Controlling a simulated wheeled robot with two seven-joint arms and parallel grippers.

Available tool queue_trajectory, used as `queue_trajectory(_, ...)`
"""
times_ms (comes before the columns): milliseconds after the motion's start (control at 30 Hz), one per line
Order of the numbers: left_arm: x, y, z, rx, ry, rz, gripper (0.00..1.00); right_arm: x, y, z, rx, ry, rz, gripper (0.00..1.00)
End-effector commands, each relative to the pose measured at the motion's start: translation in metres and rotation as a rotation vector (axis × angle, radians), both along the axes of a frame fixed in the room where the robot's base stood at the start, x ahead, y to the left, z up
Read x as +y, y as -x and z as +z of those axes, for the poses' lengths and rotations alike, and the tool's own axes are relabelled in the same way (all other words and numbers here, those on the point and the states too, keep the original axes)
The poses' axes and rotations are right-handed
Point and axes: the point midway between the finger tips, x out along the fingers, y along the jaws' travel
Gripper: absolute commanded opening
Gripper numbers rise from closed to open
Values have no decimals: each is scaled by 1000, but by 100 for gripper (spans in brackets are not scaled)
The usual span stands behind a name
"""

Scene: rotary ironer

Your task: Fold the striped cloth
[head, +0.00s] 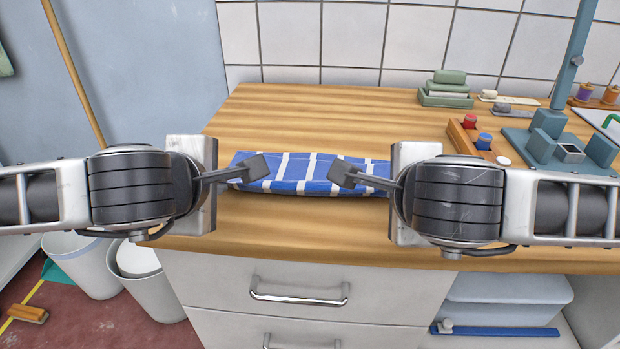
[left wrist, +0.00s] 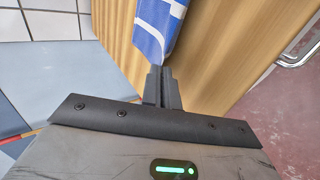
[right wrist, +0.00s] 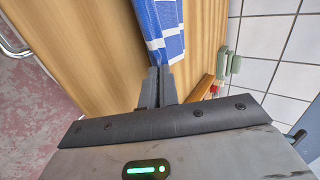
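The striped cloth (head: 300,176), blue with white stripes, lies as a narrow strip near the front of the wooden worktop, its front edge bulging. My left gripper (head: 256,167) reaches in from the left, its fingers together over the cloth's left part. In the left wrist view the cloth (left wrist: 157,25) narrows to the fingertips (left wrist: 160,72), which pinch it. My right gripper (head: 343,172) reaches in from the right, its fingers together on the cloth. In the right wrist view the cloth (right wrist: 160,25) runs into the fingertips (right wrist: 159,72). The cloth's right end is partly hidden behind my right gripper.
The wooden worktop (head: 310,115) is clear behind the cloth. At the right stand a wooden tray (head: 462,138) with red and blue items, a blue-grey stand (head: 545,145) and stacked green items (head: 447,88). Drawers (head: 300,290) are below; bins (head: 85,265) stand at the lower left.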

Motion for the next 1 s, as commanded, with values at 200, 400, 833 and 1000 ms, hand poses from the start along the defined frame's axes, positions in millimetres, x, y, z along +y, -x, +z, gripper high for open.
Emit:
queue_trajectory(200, 0, 3, -3, -32, 2, 1, 0, 0, 3, -4, -31, -1, 1, 0)
queue_trajectory(400, 0, 2, -3, -31, 1, 1, 5, 0, 2, -3, -31, 1, 1, 5)
queue_trajectory(833, 0, 2, -3, -30, 1, 1, 40, 0, 2, -3, -30, 0, 2, 40)
queue_trajectory(1000, 0, 4, 6, -32, 2, 1, 40, 0, 4, 5, -32, -1, 2, 40)
